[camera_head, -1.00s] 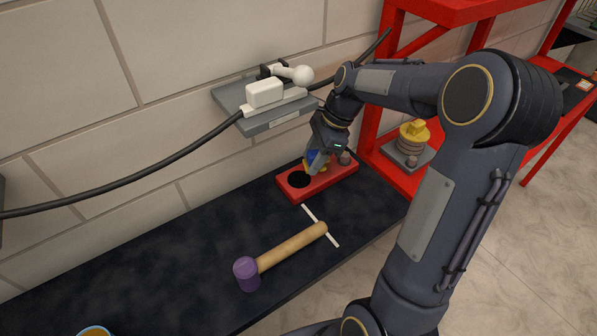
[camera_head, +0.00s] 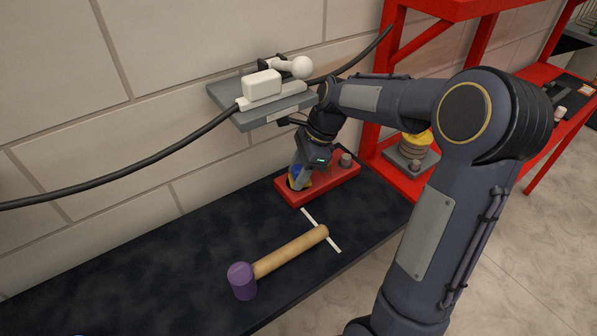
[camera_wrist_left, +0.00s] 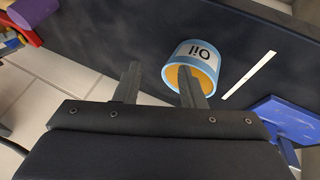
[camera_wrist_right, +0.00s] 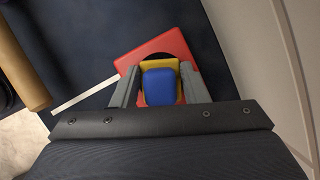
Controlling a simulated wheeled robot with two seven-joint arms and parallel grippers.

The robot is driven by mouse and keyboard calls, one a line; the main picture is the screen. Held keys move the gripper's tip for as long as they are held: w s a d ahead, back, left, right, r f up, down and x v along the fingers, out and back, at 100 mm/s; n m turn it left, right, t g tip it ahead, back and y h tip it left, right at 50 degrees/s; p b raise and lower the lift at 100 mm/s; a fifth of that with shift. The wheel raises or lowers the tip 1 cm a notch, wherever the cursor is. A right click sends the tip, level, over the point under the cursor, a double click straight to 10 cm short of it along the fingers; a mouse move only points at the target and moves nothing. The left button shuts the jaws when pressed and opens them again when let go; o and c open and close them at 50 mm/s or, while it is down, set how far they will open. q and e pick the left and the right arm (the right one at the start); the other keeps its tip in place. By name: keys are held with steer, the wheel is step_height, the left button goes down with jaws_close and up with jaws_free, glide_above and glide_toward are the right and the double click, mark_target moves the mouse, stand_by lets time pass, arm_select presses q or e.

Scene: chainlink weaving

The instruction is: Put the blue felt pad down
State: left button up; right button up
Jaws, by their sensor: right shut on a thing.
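The blue felt pad (camera_wrist_right: 159,86) has a yellow part around and behind it. My right gripper (camera_wrist_right: 160,80) is shut on it, with one grey finger on each side. In the head view, the pad (camera_head: 298,180) is over the left end of a red block (camera_head: 327,184), where a dark round hole is mostly hidden by pad and fingers. I cannot tell whether the pad touches the block. My left gripper (camera_wrist_left: 157,72) shows only in the left wrist view.
A brown peg (camera_head: 346,160) stands on the block's right end. A mallet (camera_head: 290,252) and a white strip (camera_head: 320,230) lie in front on the dark bench (camera_head: 150,285). A grey wall shelf (camera_head: 268,115) overhangs behind the block. A red rack (camera_head: 372,120) stands to the right.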

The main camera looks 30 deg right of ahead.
steer(key=o, duration=1.1)
steer(key=shift+f, duration=0.1)
